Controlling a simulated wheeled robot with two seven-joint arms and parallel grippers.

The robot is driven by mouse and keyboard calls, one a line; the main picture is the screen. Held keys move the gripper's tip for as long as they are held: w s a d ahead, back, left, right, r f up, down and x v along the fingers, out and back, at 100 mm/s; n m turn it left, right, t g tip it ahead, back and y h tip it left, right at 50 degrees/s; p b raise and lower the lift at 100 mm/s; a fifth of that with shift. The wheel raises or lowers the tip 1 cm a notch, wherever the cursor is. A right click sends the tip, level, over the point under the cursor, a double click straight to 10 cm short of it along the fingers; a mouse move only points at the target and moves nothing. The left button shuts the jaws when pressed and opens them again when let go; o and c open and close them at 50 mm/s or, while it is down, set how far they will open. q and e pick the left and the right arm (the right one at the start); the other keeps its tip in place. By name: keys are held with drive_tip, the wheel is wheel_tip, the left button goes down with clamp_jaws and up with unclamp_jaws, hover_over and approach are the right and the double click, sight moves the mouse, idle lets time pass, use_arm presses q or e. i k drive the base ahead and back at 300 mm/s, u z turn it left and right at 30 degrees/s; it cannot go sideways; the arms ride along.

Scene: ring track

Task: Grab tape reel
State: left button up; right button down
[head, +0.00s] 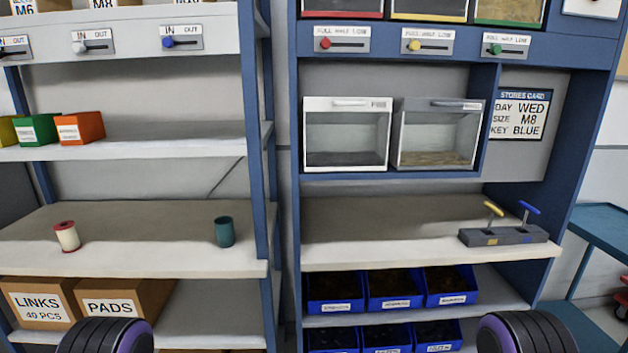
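A small cream reel with red ends (67,237), which looks like the tape reel, stands upright on the wide beige shelf (140,256) of the left rack, near its left side. Nothing is touching it. Dark rounded parts of my own arms show at the bottom left and bottom right edges. Neither of my grippers can be seen in the head view.
A teal cup (224,232) stands on the same shelf to the right, with bare shelf between. Green and orange boxes (81,128) sit above. Cartons (40,303) are below. A blue upright (256,140) bounds the rack. A grey block with T-handles (503,235) is at right.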

sight(65, 232)
drive_tip(key=u, duration=1.35)
drive_tip(key=k, duration=0.45)
drive_tip(key=u, duration=0.75)
drive_tip(key=i, duration=0.95)
drive_tip(key=z, duration=0.5)
drive_tip(key=i, duration=0.7)
drive_tip(key=z, duration=0.7)
